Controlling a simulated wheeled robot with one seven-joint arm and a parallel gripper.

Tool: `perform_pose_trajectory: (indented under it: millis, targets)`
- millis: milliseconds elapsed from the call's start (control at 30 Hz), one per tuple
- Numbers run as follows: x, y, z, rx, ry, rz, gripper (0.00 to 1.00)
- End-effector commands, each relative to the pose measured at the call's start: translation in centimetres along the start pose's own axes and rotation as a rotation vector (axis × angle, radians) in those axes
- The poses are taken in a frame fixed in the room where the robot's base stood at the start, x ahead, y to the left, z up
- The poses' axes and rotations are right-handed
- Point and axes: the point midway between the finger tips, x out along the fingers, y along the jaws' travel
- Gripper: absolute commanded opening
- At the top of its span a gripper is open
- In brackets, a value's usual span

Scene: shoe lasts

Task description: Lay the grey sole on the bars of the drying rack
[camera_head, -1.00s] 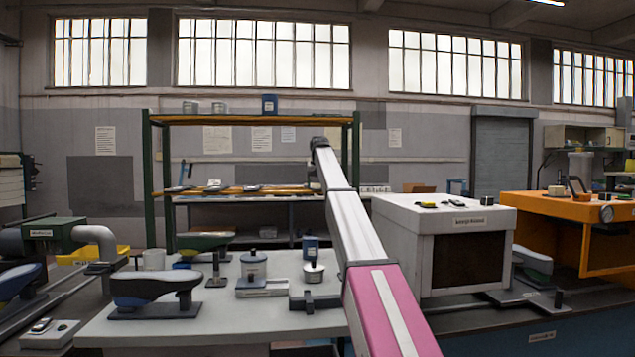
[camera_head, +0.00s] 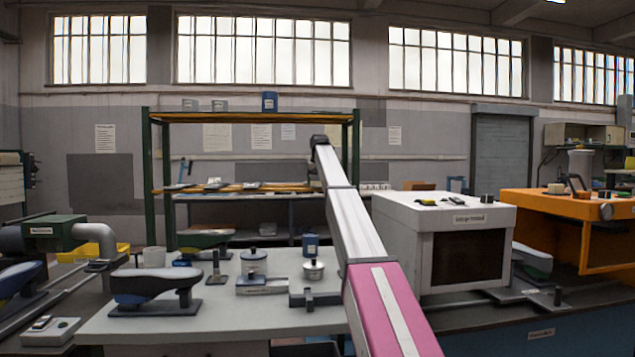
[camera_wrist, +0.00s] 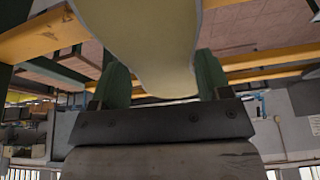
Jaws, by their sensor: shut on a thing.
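A sole (camera_wrist: 150,40) shows in the wrist view, its broad face pale cream-yellow with a light grey edge. Its narrow end lies between the green fingers of my gripper (camera_wrist: 161,82), which is shut on it. The drying rack appears to be the green-posted frame with orange bars (camera_head: 250,118) in the head view, behind the workbench. Yellow-orange bars (camera_wrist: 45,37) cross behind the sole in the wrist view. I cannot tell whether the sole touches them. In the head view my arm reaches toward the rack's right side; the gripper and sole are not visible there.
A grey workbench (camera_head: 225,322) with a shoe-last stand (camera_head: 155,288) and small pots stands in front of the rack. A white box-shaped machine (camera_head: 440,230) is right of my arm, with an orange machine (camera_head: 560,212) beyond. A blue can (camera_head: 270,102) stands on the rack's top.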

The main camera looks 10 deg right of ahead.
Motion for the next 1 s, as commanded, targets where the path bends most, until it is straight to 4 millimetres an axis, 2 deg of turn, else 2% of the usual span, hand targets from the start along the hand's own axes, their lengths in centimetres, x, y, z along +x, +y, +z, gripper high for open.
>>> perform_pose_trajectory:
  millis: [367,400,467,1000]
  targets:
    - [0.08,0.00,0.02,0.000,0.001,0.000,0.46]
    - [0.09,0.00,0.02,0.000,0.001,0.000,0.80]
    - [0.09,0.00,0.02,0.000,0.001,0.000,1.00]
    - [-0.49,-0.01,-0.26,0.000,0.001,0.000,1.00]
